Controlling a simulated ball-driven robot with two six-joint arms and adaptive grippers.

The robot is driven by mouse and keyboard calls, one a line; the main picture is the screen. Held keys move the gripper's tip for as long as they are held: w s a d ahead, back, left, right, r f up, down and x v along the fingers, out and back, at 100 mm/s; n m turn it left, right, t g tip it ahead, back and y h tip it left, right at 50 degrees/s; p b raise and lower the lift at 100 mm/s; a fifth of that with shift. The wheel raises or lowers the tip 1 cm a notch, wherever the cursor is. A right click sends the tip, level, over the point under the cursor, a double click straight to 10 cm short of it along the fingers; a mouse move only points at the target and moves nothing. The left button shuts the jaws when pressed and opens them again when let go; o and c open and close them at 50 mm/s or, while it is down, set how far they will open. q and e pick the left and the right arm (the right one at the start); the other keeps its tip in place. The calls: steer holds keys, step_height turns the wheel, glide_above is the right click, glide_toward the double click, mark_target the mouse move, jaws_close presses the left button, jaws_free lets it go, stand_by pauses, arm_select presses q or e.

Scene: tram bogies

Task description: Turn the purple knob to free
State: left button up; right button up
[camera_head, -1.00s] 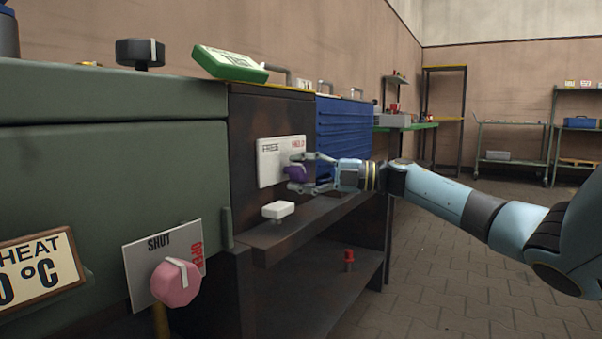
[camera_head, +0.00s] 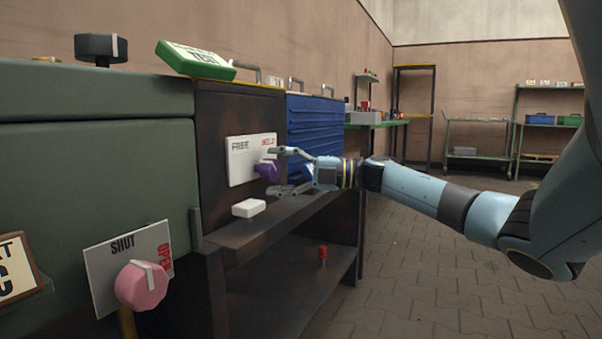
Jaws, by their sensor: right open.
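The purple knob (camera_head: 266,171) sits on a white plate (camera_head: 240,165) marked FREE at its left and HELD in red at its right. The plate is on the dark brown cabinet. A pale mark on the knob's top lies toward the HELD side, but the knob is small and its exact angle is hard to tell. My right gripper (camera_head: 275,171) is open, coming from the right. One finger is above the knob and one below it, with the tips close to it; I cannot tell whether they touch. My left gripper is not in view.
A white block-shaped handle (camera_head: 249,208) sits just below the plate, near the brown ledge (camera_head: 285,222). A pink knob (camera_head: 141,285) on a SHUT/OPEN plate is at lower left. A green box (camera_head: 196,60) lies on top. A blue drawer cabinet (camera_head: 315,130) stands behind my gripper.

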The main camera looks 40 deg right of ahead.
steer(key=v, duration=1)
steer(key=shift+s+d, duration=0.15)
